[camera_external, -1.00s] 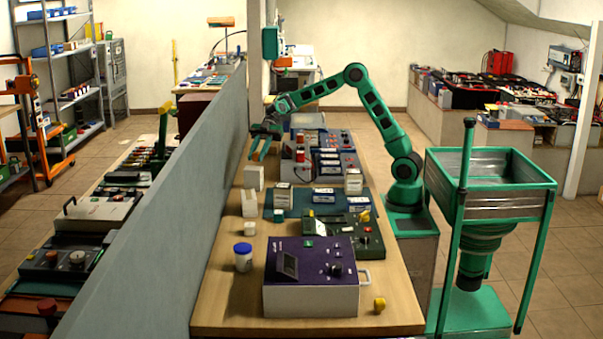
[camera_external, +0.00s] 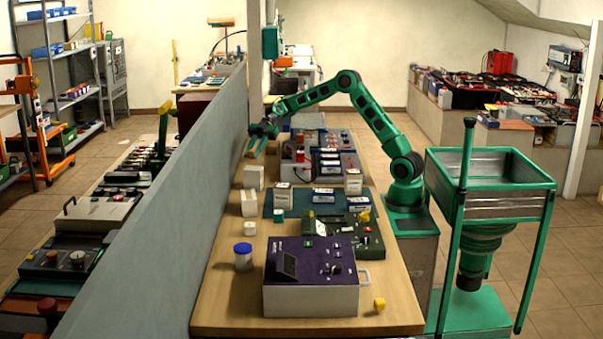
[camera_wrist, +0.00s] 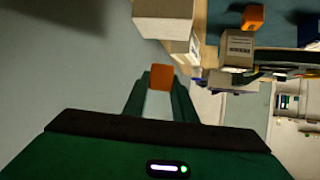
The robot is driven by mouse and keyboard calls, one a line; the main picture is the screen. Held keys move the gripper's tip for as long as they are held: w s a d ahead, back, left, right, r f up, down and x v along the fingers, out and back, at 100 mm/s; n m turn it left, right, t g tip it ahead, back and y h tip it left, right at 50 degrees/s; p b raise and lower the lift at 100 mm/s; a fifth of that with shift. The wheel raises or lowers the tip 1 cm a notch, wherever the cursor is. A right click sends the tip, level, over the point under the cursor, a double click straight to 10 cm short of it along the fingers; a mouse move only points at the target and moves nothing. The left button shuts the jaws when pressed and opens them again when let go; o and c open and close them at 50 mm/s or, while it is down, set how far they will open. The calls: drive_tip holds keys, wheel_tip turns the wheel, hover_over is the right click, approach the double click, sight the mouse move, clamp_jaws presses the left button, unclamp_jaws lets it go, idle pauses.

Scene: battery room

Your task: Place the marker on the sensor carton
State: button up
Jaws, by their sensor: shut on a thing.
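My gripper (camera_external: 256,148) is raised over the far left side of the wooden bench, close to the grey partition. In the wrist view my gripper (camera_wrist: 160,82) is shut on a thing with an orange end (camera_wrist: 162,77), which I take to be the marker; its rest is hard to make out. Several pale cartons stand below: one at the left edge (camera_external: 253,178), one nearer the camera (camera_external: 249,204), and one on the dark mat (camera_external: 284,197). The wrist view shows a plain carton (camera_wrist: 165,22) and a labelled carton (camera_wrist: 238,48) ahead. I cannot tell which is the sensor carton.
The grey partition (camera_external: 190,210) runs along the bench's left edge. A purple instrument (camera_external: 312,255), a green panel (camera_external: 370,240) and a blue-lidded jar (camera_external: 243,258) occupy the near bench. A green hopper (camera_external: 490,185) stands at the right. Some bare wood (camera_external: 225,295) shows at near left.

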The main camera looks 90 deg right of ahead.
sight(253, 168)
drive_tip(key=shift+w+d+f, duration=0.2)
drive_tip(key=shift+d+f, duration=0.15)
drive_tip(key=shift+d, duration=0.1)
drive_tip(key=shift+f, duration=1.95)
drive_tip(key=o, duration=1)
drive_tip(key=shift+f, duration=0.1)
drive_tip(key=v, duration=1.2)
drive_tip(key=shift+a, duration=0.15)
